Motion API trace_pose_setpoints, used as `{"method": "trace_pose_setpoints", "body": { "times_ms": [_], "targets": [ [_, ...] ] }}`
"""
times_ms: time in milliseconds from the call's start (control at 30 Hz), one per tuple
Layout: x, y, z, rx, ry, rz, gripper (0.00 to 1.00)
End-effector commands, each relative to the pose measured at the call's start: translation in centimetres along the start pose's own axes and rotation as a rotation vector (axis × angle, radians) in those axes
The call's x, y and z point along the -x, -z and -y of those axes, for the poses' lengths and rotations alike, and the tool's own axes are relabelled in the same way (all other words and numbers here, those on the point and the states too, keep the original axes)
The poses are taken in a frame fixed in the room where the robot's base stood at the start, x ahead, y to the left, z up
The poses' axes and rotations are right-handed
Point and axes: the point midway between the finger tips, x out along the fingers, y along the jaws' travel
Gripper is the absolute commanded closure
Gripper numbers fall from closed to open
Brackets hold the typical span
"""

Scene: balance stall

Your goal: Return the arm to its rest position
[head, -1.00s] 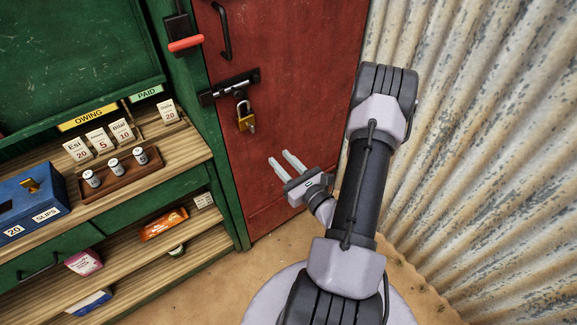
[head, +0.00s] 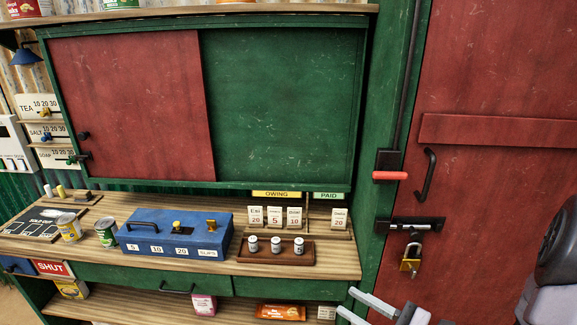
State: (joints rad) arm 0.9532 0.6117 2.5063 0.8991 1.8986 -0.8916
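My gripper (head: 362,308) shows at the bottom edge of the head view, right of the counter and in front of the red door (head: 480,190). Its two pale fingers are spread apart with nothing between them. Part of my arm (head: 558,250) shows at the right edge; the rest of it is out of frame.
The wooden counter (head: 345,262) holds a blue cash box (head: 172,235), a brown tray (head: 308,257) with weights, two cans and price cards. A padlock (head: 411,262) hangs from the door bolt. A red-handled lever (head: 390,175) sits on the green post.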

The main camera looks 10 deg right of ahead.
Motion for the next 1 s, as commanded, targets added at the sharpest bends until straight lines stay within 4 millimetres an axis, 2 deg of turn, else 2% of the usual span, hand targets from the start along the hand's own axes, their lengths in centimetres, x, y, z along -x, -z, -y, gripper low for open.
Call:
{"method": "trace_pose_setpoints", "body": {
  "times_ms": [33,67,100,167,200,233,333,400,500,633,1000],
  "targets": [
    [-2.0,-3.0,-3.6,0.102,-0.213,-0.008,0.69],
    [-2.6,-4.5,-6.4,0.175,-0.361,-0.025,0.69],
    [-2.8,-6.0,-10.1,0.288,-0.557,-0.063,0.69],
    [-1.7,-7.2,-14.3,0.483,-0.812,-0.144,0.69],
    [-0.6,-7.5,-16.1,0.632,-0.951,-0.21,0.69],
    [0.3,-7.7,-16.9,0.752,-1.034,-0.262,0.69],
    [2.3,-8.6,-16.4,1.157,-1.171,-0.423,0.69],
    [2.7,-9.9,-15.0,1.399,-1.167,-0.504,0.69],
    [2.7,-11.9,-13.3,1.627,-1.109,-0.568,0.69],
    [2.6,-13.1,-12.5,1.729,-1.065,-0.596,0.69],
    [2.6,-13.1,-12.5,1.729,-1.065,-0.596,0.69]
  ]
}}
